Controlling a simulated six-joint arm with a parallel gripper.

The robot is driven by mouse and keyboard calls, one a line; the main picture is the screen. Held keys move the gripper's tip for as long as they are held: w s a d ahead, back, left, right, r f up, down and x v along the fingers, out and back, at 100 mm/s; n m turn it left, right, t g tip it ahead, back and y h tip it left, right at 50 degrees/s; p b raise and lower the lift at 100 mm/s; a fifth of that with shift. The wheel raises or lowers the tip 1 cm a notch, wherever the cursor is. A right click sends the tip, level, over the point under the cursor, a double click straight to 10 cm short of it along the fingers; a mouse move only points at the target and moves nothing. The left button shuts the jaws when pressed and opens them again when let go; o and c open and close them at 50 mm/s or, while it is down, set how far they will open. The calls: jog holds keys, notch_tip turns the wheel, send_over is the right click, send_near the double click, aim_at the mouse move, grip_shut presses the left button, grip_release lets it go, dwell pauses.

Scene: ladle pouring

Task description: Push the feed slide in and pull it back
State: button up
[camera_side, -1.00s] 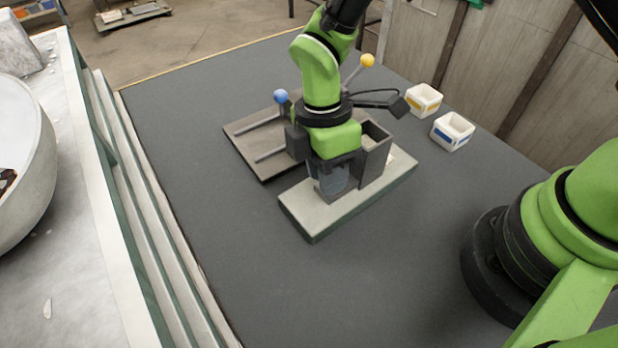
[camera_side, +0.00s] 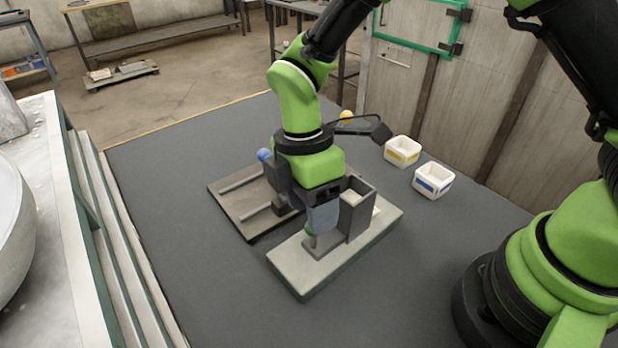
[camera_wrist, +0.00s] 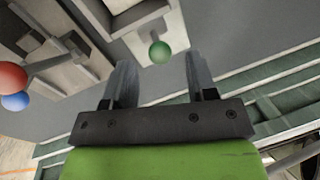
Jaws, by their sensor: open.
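The feed slide's green knob (camera_wrist: 160,52) shows in the wrist view, ahead of and between my two fingertips. The slide's short flat bar runs from it into the feed block (camera_wrist: 140,14). In the side view the green knob (camera_side: 309,233) shows just under my fingers, at the front of the dark hopper (camera_side: 357,213) on the pale base (camera_side: 304,276). My gripper (camera_wrist: 160,63) is open, pointing down, with a gap between its fingers. In the side view (camera_side: 318,225) its fingers hide part of the slide. I cannot tell whether they touch the knob.
A plate with two rails (camera_side: 238,210) lies behind. A blue ball (camera_side: 264,155) and yellow ball (camera_side: 346,116) stand there; a red ball (camera_wrist: 11,75) shows in the wrist view. Two small white bins (camera_side: 433,181) stand back right. The dark table front is clear.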

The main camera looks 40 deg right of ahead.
jog(key=r, duration=0.2)
jog(key=w+r, duration=0.1)
jog(key=r, duration=0.2)
jog(key=shift+d+r, duration=0.1)
jog(key=shift+r, duration=0.25)
